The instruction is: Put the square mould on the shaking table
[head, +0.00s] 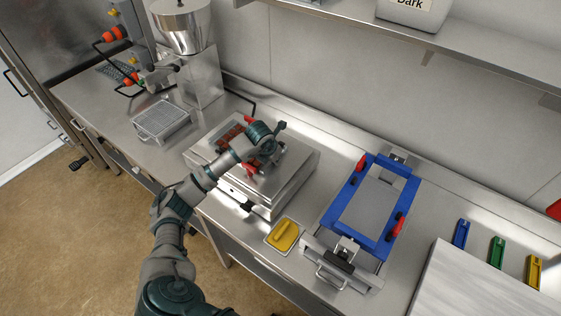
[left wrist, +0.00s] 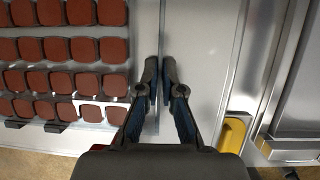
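A square mould (head: 231,136) with rows of red-brown filled cavities lies at the left part of a boxy steel machine's top in the head view. It fills the left of the left wrist view (left wrist: 68,50). I take the steel machine (head: 291,186) with red clamps to be the shaking table. My left gripper (head: 281,148) is over the machine's right half, at the mould's right side. In the left wrist view its fingers (left wrist: 159,72) are close together with a thin edge between them, which looks like the mould's rim. My forearm hides part of the mould. My right gripper is not in view.
A yellow scraper (head: 285,234) lies on a small tray right of the machine. A blue frame (head: 337,222) with red clamps stands further right. A metal basket (head: 161,121) and a hopper machine (head: 201,75) stand left. A shelf (head: 480,47) hangs above.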

